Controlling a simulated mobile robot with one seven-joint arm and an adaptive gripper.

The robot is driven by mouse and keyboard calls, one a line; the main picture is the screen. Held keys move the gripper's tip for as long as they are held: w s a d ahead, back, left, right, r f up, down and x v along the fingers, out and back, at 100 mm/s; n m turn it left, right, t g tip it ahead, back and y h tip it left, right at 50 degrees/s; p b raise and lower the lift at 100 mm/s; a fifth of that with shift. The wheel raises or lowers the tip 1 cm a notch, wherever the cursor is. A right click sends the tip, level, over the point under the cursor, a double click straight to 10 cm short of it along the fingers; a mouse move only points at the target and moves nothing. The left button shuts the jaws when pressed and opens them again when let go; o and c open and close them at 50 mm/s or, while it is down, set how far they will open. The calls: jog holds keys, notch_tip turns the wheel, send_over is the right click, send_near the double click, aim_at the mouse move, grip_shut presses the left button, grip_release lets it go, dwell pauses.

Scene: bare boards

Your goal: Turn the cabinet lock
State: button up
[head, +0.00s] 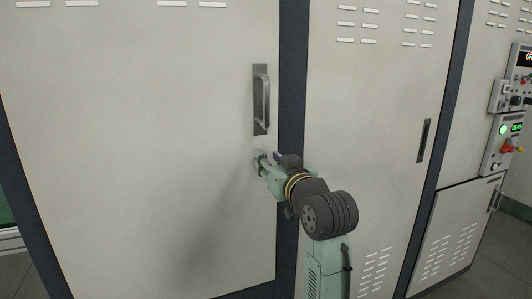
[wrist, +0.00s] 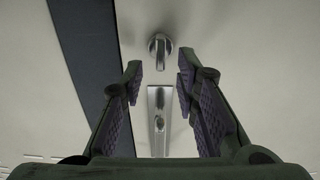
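The cabinet lock (wrist: 160,47) is a small metal knob with a raised grip bar on a round base, on the pale cabinet door (head: 150,130). It shows in the upper middle of the wrist view. In the head view I cannot make it out behind my gripper (head: 262,162), which is at the door just below the handle. In the wrist view my gripper (wrist: 160,82) is open and empty, with a finger on each side. The lock appears beyond the fingertips, roughly in line with the gap, and no contact shows.
A metal door handle (head: 261,100) stands above my gripper; it also shows between the fingers in the wrist view (wrist: 158,115). A dark frame post (head: 291,80) borders the door. A second cabinet door (head: 370,120) and a control panel (head: 508,130) are to the right.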

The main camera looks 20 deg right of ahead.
jog(key=shift+w+a, duration=0.1)
jog(key=shift+w, duration=1.1)
jog(key=shift+c, duration=0.5)
grip_shut()
